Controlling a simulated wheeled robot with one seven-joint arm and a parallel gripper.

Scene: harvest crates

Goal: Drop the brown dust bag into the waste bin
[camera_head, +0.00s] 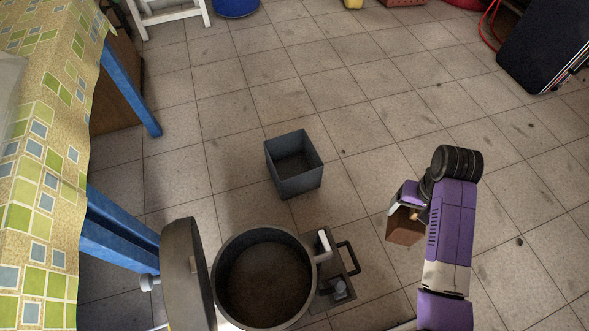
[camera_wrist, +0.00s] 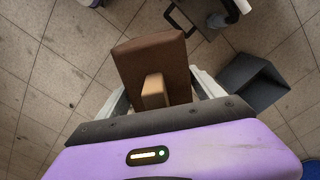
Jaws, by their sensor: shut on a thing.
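The brown dust bag (camera_wrist: 151,66) is a dark brown block with a lighter tan tab, and it fills the upper middle of the wrist view. My gripper (camera_wrist: 154,92) is shut on its tan tab. In the head view the bag (camera_head: 404,228) hangs below my gripper (camera_head: 414,213) at the right, held above the floor. A grey, square, open-topped bin (camera_head: 295,182) stands on the tiles to the left of the bag and farther back, and looks empty. It also shows at the right in the wrist view (camera_wrist: 252,82). The bag is apart from it.
A large round open vessel (camera_head: 218,284) with a raised lid (camera_head: 184,277) and a handled fitting (camera_head: 335,275) stands at the front. A table with a patterned cloth (camera_head: 45,150) and blue legs is at the left. Tiled floor between bag and bin is clear.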

